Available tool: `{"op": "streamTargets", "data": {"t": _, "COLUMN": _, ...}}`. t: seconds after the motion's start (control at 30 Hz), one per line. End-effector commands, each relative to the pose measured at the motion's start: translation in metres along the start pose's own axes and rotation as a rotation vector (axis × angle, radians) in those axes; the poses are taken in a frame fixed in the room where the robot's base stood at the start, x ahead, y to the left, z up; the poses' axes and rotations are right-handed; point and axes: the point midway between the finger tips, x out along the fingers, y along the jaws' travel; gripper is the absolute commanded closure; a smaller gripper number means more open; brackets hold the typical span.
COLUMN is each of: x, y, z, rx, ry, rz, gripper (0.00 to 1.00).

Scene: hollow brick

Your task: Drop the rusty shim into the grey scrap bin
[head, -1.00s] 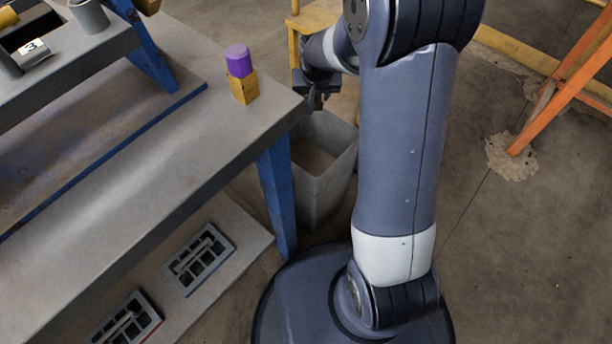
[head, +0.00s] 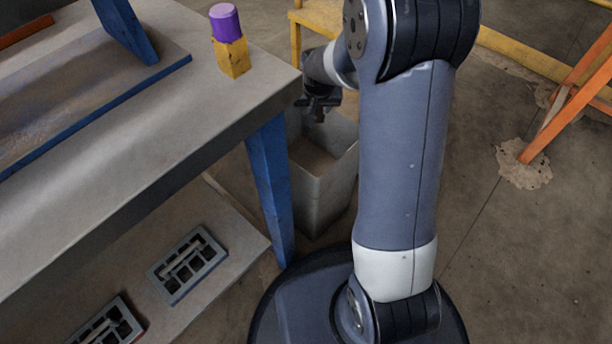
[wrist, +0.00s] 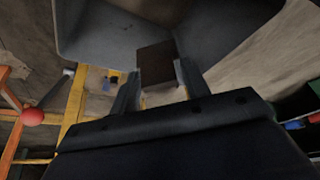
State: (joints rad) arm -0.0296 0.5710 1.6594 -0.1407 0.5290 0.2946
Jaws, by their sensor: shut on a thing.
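My gripper (head: 319,108) is above the back part of the open grey scrap bin (head: 322,195), beside the corner of the workbench. In the wrist view my gripper (wrist: 158,85) is shut on the rusty shim (wrist: 156,62), a flat dark brown piece between the two fingers. The shim is small and dark in the head view (head: 320,117). The grey scrap bin fills the upper middle of the wrist view (wrist: 110,40), with the shim in front of it.
The workbench (head: 130,130) with blue legs stands to the left of the bin. A purple cylinder (head: 225,21) sits on a yellow block (head: 233,58) near its corner. Grey slotted frames (head: 187,264) lie on the lower shelf. An orange frame (head: 565,105) stands at the right.

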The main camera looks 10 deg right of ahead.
Motion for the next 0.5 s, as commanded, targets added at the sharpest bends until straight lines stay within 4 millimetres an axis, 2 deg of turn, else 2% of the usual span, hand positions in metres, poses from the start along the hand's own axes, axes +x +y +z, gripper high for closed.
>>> {"op": "streamTargets", "data": {"t": 0.07, "x": 0.0062, "y": 0.0, "z": 0.0025, "rx": 0.0, "ry": 0.0, "rz": 0.0, "gripper": 0.78}}
{"op": "streamTargets", "data": {"t": 0.33, "x": 0.0056, "y": 0.0, "z": 0.0023, "rx": 0.0, "ry": 0.0, "rz": 0.0, "gripper": 0.78}}
{"op": "streamTargets", "data": {"t": 0.37, "x": 0.0056, "y": 0.0, "z": 0.0023, "rx": 0.0, "ry": 0.0, "rz": 0.0, "gripper": 0.53}}
{"op": "streamTargets", "data": {"t": 0.5, "x": 0.0056, "y": 0.0001, "z": 0.0023, "rx": 0.0, "ry": 0.0, "rz": 0.0, "gripper": 0.42}}
